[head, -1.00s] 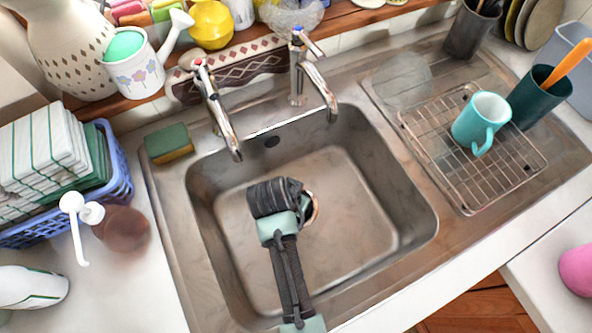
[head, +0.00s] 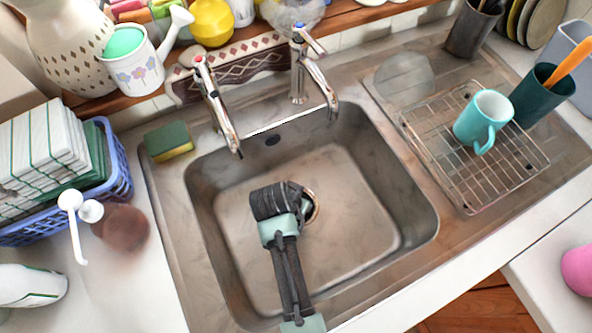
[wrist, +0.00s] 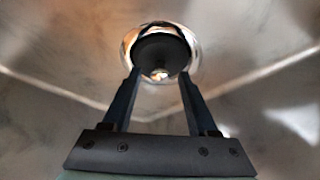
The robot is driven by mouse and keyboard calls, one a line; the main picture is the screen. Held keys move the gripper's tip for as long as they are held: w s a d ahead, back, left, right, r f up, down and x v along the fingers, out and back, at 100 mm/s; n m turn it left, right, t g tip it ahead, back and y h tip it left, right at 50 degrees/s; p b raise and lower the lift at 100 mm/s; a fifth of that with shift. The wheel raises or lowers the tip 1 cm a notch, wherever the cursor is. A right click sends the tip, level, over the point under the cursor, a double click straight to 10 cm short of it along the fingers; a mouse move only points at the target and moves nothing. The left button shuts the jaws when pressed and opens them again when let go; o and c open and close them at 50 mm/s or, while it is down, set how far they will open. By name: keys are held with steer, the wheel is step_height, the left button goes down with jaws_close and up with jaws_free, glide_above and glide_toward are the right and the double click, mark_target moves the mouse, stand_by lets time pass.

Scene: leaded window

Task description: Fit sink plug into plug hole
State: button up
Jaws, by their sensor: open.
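The plug hole's shiny metal rim (head: 316,207) shows in the sink floor, partly hidden by my gripper in the head view. In the wrist view its bright ring (wrist: 129,40) surrounds the sink plug (wrist: 160,50), a dark round disc with a small shiny spot at its near edge. The plug looks to be in or just over the hole; its exact depth I cannot tell. My gripper (wrist: 160,76) is open, with one finger on each side of the disc's near edge. The fingers do not visibly clamp it. The head view hides the plug behind my gripper.
The steel sink basin (head: 350,225) has steep walls around my arm and is otherwise empty. Two taps (head: 219,110) (head: 318,78) overhang its back edge. A sponge (head: 168,142) lies at left. A wire rack (head: 470,165) with a turquoise mug (head: 480,118) stands at right.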

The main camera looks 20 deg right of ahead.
steer(key=p+v, duration=0.1)
steer(key=v, duration=1.1)
steer(key=shift+r, duration=0.15)
steer(key=shift+d, duration=0.1)
